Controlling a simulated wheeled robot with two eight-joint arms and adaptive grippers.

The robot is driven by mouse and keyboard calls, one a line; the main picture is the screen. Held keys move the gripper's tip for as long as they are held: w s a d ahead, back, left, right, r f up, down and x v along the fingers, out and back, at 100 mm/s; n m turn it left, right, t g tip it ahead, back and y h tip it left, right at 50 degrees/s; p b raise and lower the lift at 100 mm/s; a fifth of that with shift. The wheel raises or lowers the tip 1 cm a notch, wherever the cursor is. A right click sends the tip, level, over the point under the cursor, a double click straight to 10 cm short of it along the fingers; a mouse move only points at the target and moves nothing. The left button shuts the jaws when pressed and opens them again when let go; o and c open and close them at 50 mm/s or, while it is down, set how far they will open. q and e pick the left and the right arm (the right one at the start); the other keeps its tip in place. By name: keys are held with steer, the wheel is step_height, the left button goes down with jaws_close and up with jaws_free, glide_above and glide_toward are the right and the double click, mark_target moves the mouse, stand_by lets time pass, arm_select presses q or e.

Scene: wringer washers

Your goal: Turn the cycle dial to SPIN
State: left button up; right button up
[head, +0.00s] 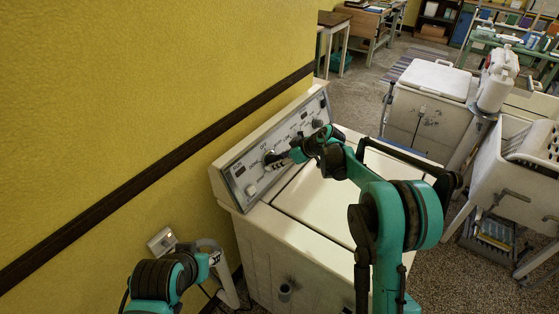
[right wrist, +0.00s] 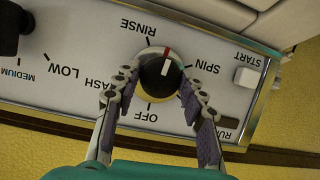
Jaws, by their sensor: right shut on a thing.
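The cycle dial (right wrist: 158,74) is a round dark knob with a red and white pointer line on a pale control panel. In the right wrist view the panel appears upside down, and the pointer is between the words RINSE and SPIN (right wrist: 205,69). My right gripper (right wrist: 156,82) is shut on the dial, one finger on each side. In the head view my right gripper (head: 286,158) reaches the panel (head: 293,133) of the white washer (head: 335,206) and partly covers the dial area.
A START button (right wrist: 245,77) and a dark RUN marking area lie beside the dial, and another dark knob (right wrist: 10,27) is at the left edge. The yellow wall (head: 130,100) stands close behind the panel. Wringer washers (head: 430,108) stand to the right.

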steer(key=m+y, duration=0.1)
steer(key=m, duration=0.1)
steer(key=m+g+y, duration=0.1)
steer(key=m, duration=0.1)
steer(key=shift+w+d+f, duration=0.1)
steer(key=shift+w, duration=0.05)
steer(key=m, duration=0.2)
steer(key=m+g+y+b, duration=0.1)
steer(key=m, duration=0.1)
steer(key=shift+f+y, duration=0.1)
steer(key=shift+y, duration=0.2)
steer(key=shift+m, duration=0.3)
steer(key=o, duration=1.2)
steer(key=shift+c, duration=0.2)
steer(key=shift+d, duration=0.1)
steer(key=v, duration=1.1)
steer(key=shift+d, duration=0.4)
steer(key=shift+w+r, duration=0.1)
steer(key=shift+r, duration=0.1)
